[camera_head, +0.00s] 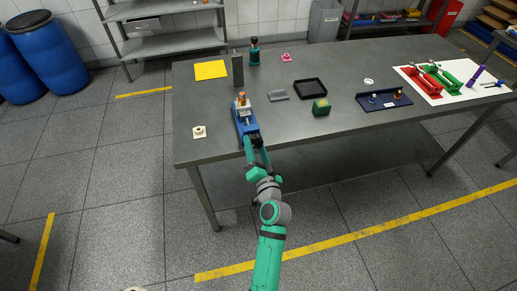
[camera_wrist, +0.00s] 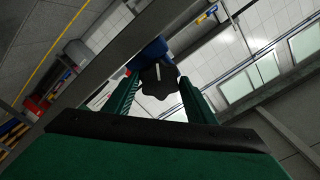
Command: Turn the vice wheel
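The blue vice (camera_head: 246,126) stands at the near edge of the grey table, with a light-coloured part and an orange-brown piece (camera_head: 241,96) at its top. Its dark lobed wheel (camera_wrist: 159,82) faces me and shows in the wrist view, with part of the blue vice body (camera_wrist: 151,51) behind it. My gripper (camera_head: 256,146) reaches up to the vice from the front. In the wrist view my gripper's green fingers (camera_wrist: 158,86) stand apart, one on each side of the wheel. Narrow gaps seem to show between fingers and wheel; contact is unclear.
Near the vice are a small cream piece (camera_head: 199,132), a dark upright plate (camera_head: 238,70), a grey slab (camera_head: 278,95) and a green box (camera_head: 321,107). A black tray (camera_head: 310,88) and a dark blue holder (camera_head: 384,100) lie further right. Floor before the table is clear.

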